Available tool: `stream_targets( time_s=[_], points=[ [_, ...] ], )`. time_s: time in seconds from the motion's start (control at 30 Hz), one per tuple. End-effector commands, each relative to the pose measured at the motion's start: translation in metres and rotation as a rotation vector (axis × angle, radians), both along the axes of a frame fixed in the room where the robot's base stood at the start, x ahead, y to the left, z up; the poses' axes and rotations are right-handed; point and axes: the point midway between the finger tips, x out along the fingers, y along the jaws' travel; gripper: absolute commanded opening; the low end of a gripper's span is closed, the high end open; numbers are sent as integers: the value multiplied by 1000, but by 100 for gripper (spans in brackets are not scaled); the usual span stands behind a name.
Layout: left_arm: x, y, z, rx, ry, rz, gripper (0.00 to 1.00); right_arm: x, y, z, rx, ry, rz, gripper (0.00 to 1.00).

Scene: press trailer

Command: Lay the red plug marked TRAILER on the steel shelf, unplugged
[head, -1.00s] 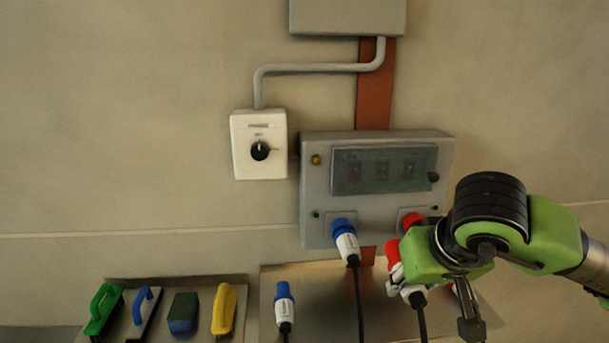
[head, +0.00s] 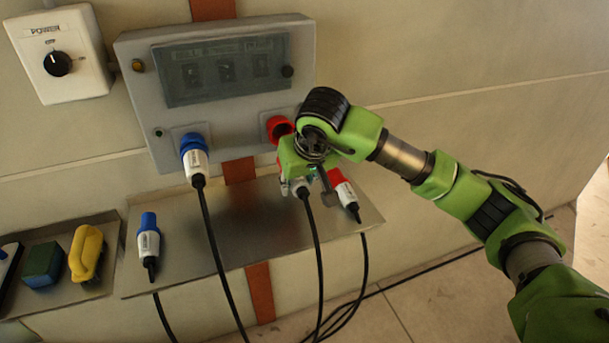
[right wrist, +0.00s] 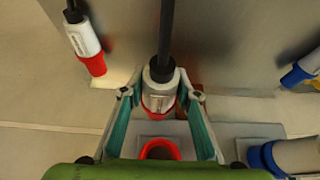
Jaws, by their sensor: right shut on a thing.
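My right gripper (head: 296,180) is shut on a red plug with a white body (head: 299,188), just below the panel's red socket (head: 279,128). In the right wrist view both fingers flank this plug (right wrist: 158,98), and its black cable runs away from me. The red socket ring (right wrist: 160,149) shows there apart from the plug. A second red plug (head: 342,186) lies on the steel shelf (head: 185,255) to the right; it also shows in the wrist view (right wrist: 88,45). I cannot read TRAILER on either plug. My left gripper is not in view.
A blue plug (head: 194,157) sits in the grey panel (head: 150,85); another blue plug (head: 148,238) lies on the shelf's left. Cables hang over the shelf's front edge. Bare shelf lies between the cables. Brushes (head: 86,252) and a power switch (head: 60,55) are at left.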

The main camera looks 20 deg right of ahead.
Motion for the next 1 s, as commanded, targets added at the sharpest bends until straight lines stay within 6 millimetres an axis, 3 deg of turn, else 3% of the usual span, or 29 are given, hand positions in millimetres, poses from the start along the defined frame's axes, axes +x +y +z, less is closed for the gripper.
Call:
stream_targets(
  time_s=[0.13,0.3,0.53,0.77,1.0],
  points=[
    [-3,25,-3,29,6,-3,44,2,0,-7,0,3,0,4],
    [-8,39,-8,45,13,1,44,2,0,-15,0,3,0,4],
    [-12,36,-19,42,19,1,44,1,1,-36,1,4,0,4],
    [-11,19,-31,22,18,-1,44,1,1,-58,2,3,1,4],
    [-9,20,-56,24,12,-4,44,2,0,-84,-2,1,-1,4]
  ],
)
